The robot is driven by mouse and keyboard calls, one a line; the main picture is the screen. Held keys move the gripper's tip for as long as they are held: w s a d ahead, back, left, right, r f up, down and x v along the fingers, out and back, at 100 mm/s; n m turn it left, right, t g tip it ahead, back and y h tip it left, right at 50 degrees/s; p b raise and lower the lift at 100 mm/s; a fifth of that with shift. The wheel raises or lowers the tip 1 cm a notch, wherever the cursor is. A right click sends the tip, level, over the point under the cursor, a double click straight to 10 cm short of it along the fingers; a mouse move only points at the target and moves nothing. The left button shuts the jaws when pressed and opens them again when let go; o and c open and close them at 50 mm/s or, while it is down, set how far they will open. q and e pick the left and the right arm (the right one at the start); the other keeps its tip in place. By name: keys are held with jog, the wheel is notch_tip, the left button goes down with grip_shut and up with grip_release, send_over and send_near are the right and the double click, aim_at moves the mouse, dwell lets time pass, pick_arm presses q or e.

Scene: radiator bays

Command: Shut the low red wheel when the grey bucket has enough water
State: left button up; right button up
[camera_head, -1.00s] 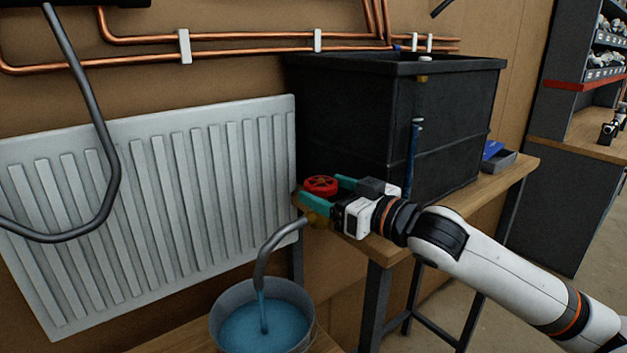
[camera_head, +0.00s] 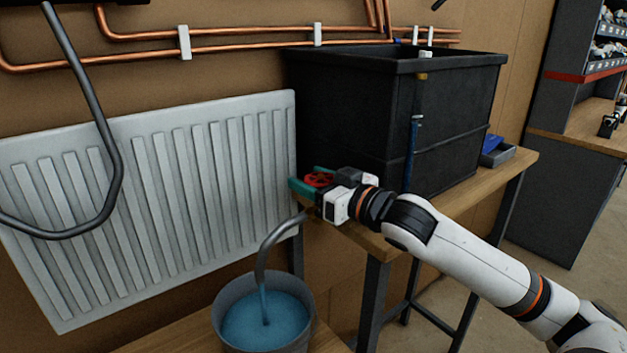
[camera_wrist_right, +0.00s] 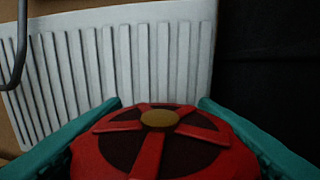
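The low red wheel (camera_head: 319,179) sits at the left end of the bench, beside the black tank. My right gripper (camera_head: 304,177) has its teal fingers on opposite sides of the wheel, against its rim. In the right wrist view the red wheel (camera_wrist_right: 150,145), with a brass centre, fills the space between the fingers. A grey spout (camera_head: 268,243) curves down from below the wheel. A blue stream runs from it into the grey bucket (camera_head: 221,305). The blue water (camera_head: 262,322) stands some way below the bucket's rim. My left gripper is not in view.
A white radiator (camera_head: 150,200) hangs on the wall at left, with a dark bent tube (camera_head: 100,120) in front of it. The black tank (camera_head: 350,110) stands on the wooden bench (camera_head: 480,193). Copper pipes run above.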

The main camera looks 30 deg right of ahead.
jog(key=shift+c, duration=0.8)
jog(key=shift+m+h, duration=0.4)
jog(key=shift+h, duration=0.2)
jog(key=m+h+p, duration=0.1)
jog(key=m+h, duration=0.1)
jog(key=h, duration=0.1)
jog(key=shift+d+r+t, duration=0.1)
jog(key=shift+r+t, duration=0.05)
jog(key=shift+t, duration=0.15)
jog(key=m+h, duration=0.1)
jog(key=h, duration=0.1)
jog(key=m+h+p, duration=0.1)
jog(key=h, duration=0.1)
jog(key=shift+d+m+p, duration=0.2)
jog(key=shift+m+p, duration=0.1)
jog(key=shift+m, duration=0.1)
jog(key=m+g+h, duration=0.1)
jog(key=h, duration=0.1)
jog(key=m+h, duration=0.1)
jog(key=h, duration=0.1)
jog(key=shift+d+f+g, duration=0.2)
jog(key=shift+g, duration=0.2)
jog(key=shift+s+d+m+g+h, duration=0.15)
jog(key=shift+m+g+h, duration=0.45)
jog(key=shift+m+h, duration=0.3)
jog(key=shift+s+d+m+g+h, duration=0.1)
jog(key=shift+m+g+h, duration=0.55)
jog(key=shift+h, duration=0.35)
